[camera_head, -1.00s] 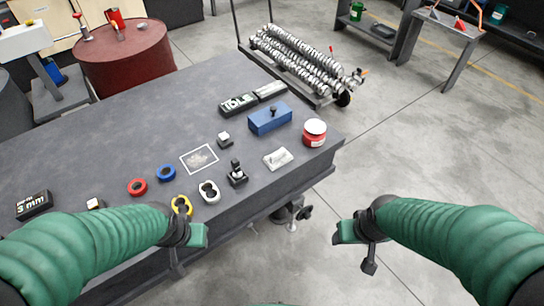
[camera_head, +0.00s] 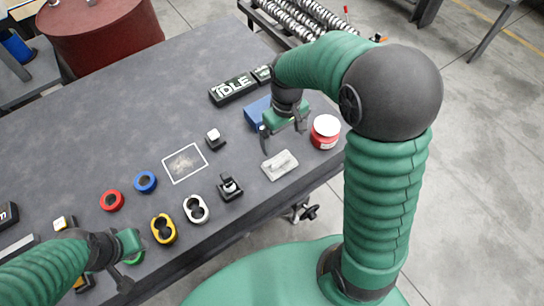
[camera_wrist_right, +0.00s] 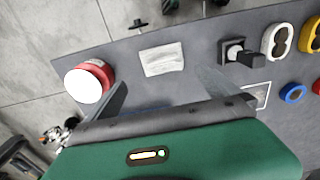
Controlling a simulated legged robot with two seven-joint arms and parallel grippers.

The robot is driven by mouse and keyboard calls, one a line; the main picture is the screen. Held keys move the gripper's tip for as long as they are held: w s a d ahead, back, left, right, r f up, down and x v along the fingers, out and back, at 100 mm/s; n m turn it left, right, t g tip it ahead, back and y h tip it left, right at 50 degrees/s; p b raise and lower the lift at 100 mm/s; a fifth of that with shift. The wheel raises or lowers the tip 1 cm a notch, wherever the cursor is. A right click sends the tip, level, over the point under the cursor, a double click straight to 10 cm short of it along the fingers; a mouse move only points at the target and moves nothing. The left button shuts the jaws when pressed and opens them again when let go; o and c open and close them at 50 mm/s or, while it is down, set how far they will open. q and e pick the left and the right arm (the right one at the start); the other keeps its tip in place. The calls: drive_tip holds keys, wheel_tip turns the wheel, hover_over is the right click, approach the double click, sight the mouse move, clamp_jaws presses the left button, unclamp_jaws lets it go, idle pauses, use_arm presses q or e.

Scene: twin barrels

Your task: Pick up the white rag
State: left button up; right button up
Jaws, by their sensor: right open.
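The white rag (camera_head: 279,165) lies flat on the dark table, left of the red-and-white can. It also shows in the right wrist view (camera_wrist_right: 163,60), beyond and between my fingers. My right gripper (camera_head: 284,134) is open and empty. It hangs above the table just behind the rag, and its fingers (camera_wrist_right: 163,92) do not touch the rag. My left gripper (camera_head: 127,262) is at the table's near left, far from the rag. I cannot tell whether its jaws are apart.
The red can (camera_head: 325,132) stands close to the right of the rag. A blue box (camera_head: 256,113) is partly hidden behind my right gripper. A black stand (camera_head: 229,188), a white double ring (camera_head: 196,209) and a yellow one (camera_head: 163,229) are to the left. The table's near edge is close.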

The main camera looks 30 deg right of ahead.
hover_over(280, 161)
drive_tip(key=f, duration=0.4)
drive_tip(key=f+b, duration=0.1)
drive_tip(key=f, duration=0.2)
drive_tip(key=shift+s+a, duration=0.3)
drive_tip(key=f, duration=0.1)
drive_tip(key=d+f, duration=0.1)
drive_tip(key=f, duration=0.1)
drive_tip(key=shift+w+d+f, duration=0.25)
drive_tip(key=shift+w, duration=0.1)
drive_tip(key=f, duration=0.3)
drive_tip(key=shift+w+a+f+b, duration=0.2)
drive_tip(key=shift+f+b, duration=0.1)
drive_tip(key=shift+b, duration=0.1)
drive_tip(key=shift+s+a, duration=0.2)
drive_tip(key=shift+a, duration=0.15)
drive_tip(key=shift+c, duration=1.1)
drive_tip(key=shift+d+f, duration=0.1)
drive_tip(key=c, duration=0.5)
drive_tip(key=shift+s, duration=0.1)
drive_tip(key=c, duration=0.4)
use_arm(q)
drive_tip(key=shift+s+a+f, duration=0.2)
drive_tip(key=shift+a+f, duration=0.1)
drive_tip(key=shift+f, duration=0.3)
drive_tip(key=shift+s+a+f, duration=0.15)
drive_tip(key=shift+a+f, duration=0.1)
drive_tip(key=shift+f, duration=0.3)
use_arm(e)
drive_tip(key=shift+o, duration=0.2)
